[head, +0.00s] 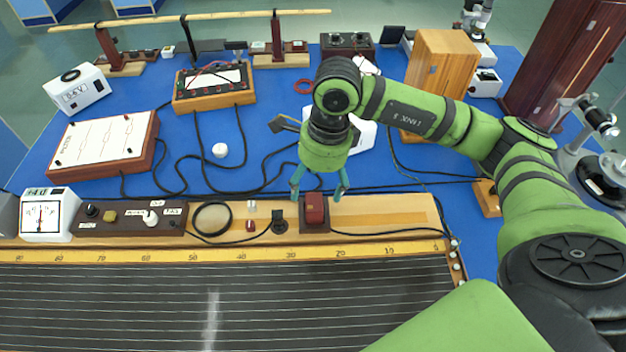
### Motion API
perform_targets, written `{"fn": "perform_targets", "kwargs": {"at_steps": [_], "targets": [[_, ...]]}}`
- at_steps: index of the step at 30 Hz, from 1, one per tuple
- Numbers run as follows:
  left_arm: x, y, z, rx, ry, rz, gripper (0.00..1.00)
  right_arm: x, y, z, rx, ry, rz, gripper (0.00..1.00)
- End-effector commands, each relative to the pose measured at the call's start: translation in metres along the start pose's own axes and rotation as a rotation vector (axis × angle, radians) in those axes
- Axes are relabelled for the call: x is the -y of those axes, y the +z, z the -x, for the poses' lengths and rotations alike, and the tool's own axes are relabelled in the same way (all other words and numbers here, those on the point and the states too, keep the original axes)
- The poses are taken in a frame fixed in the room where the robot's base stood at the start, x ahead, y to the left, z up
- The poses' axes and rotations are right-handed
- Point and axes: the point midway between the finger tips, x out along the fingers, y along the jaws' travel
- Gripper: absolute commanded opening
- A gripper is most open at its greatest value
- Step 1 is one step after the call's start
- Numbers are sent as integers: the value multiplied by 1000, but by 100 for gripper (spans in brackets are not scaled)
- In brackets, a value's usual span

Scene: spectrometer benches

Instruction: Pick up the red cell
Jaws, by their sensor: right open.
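The red cell (315,208) is a dark red block upright on a small dark base on the wooden strip behind the ruler, right of the middle. My right gripper (318,192) points down with its two teal fingers spread apart, and nothing shows between them except the top of the cell region. In the picture its fingertips lie just above and to either side of the cell. I cannot tell whether they touch it or how high they are. My left gripper is out of view.
A black plug (278,222) with a cable stands just left of the cell. A black ring (212,218) and a meter (44,213) lie further left. A ruled board (220,300) fills the front. A wooden box (440,65) stands behind my right arm.

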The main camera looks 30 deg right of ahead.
Motion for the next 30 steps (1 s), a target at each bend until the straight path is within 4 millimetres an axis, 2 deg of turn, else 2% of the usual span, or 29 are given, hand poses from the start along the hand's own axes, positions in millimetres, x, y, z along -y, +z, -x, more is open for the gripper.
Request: {"fn": "perform_targets", "kwargs": {"at_steps": [8, 11, 15, 18, 25, 29, 30], "targets": [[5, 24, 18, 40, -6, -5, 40, 1, -3, -24, -9, -1, 1, 76], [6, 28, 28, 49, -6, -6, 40, 2, -5, -39, -9, 2, 0, 76], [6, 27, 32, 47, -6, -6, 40, 3, -4, -60, -6, -1, 2, 76], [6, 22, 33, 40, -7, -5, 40, 3, -5, -67, -6, -3, 2, 76], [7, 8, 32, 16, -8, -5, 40, 4, -5, -69, -5, -4, 2, 76], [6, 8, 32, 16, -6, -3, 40, 4, -5, -69, -5, -4, 2, 24], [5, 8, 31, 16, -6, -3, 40, 4, -5, -69, -5, -4, 2, 8]]}}
